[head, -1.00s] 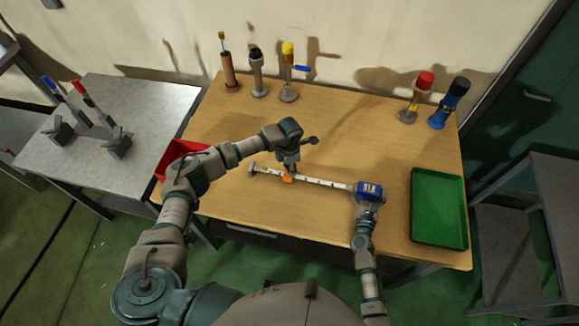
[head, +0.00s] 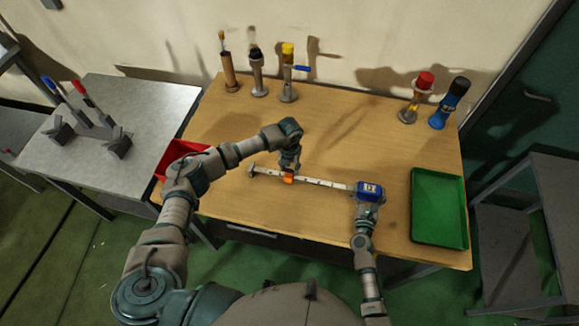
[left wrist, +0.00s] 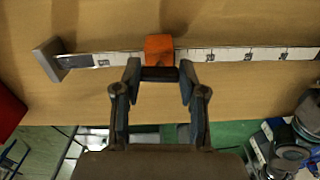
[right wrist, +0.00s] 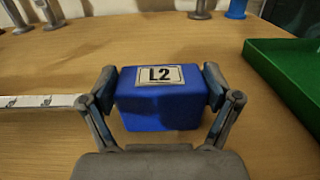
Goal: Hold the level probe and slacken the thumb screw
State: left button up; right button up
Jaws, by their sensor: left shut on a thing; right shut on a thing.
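The level probe is a long white marked rod (head: 325,183) with a blue head labelled L2 (right wrist: 160,108) at its right end and a grey foot (left wrist: 50,60) at its left end. It lies across the table, or just above it; I cannot tell which. An orange collar (left wrist: 159,47) sits around the rod. My left gripper (left wrist: 160,72) is shut on a small dark piece at the collar's near side, apparently the thumb screw (left wrist: 160,75). My right gripper (right wrist: 165,88) is shut on the blue head, one finger on each side.
A green tray (head: 439,242) lies to the right and a red bin (head: 170,160) to the left, partly behind my left arm. Several upright instruments, including a blue one (head: 448,104), stand along the back edge. The middle of the table behind the rod is clear.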

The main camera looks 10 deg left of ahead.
pick_arm(q)
jog(key=shift+d+n, duration=0.1)
jog(key=shift+n, duration=0.5)
pick_arm(e)
jog(key=shift+f, duration=0.15)
pick_arm(q)
jog(key=o, duration=1.2)
jog(key=shift+c, duration=0.2)
notch_tip(320, 180, up, 12)
jog(key=shift+f, duration=0.1)
jog(key=shift+w, duration=0.1)
pick_arm(e)
jog(key=o, duration=1.6)
jog(key=shift+c, duration=0.2)
